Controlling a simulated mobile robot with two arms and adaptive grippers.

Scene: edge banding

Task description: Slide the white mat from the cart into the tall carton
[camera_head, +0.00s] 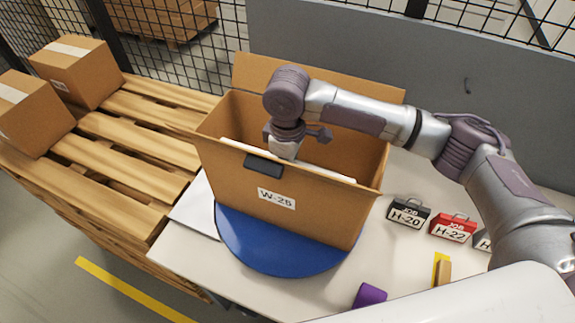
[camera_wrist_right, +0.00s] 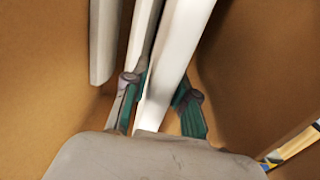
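The tall open carton (camera_head: 225,175), marked W-25, stands on a round blue turntable (camera_head: 270,255). My right gripper (camera_head: 285,152) reaches down into it from above. In the right wrist view its two green-padded fingers (camera_wrist_right: 162,100) lie on either side of a white mat (camera_wrist_right: 180,45), close against it. The mat stands on edge inside the carton; its lower part is hidden. White edges (camera_head: 325,172) show just inside the carton's near wall in the head view. Another white panel (camera_wrist_right: 103,40) stands to the left in the wrist view. My left gripper is out of view.
Job boxes in black (camera_head: 408,213) and red (camera_head: 453,228) stand on the table right of the carton. A purple object (camera_head: 369,296) lies at the front. A pallet (camera_head: 130,150) with two cartons is at left. A grey panel (camera_head: 330,50) rises behind.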

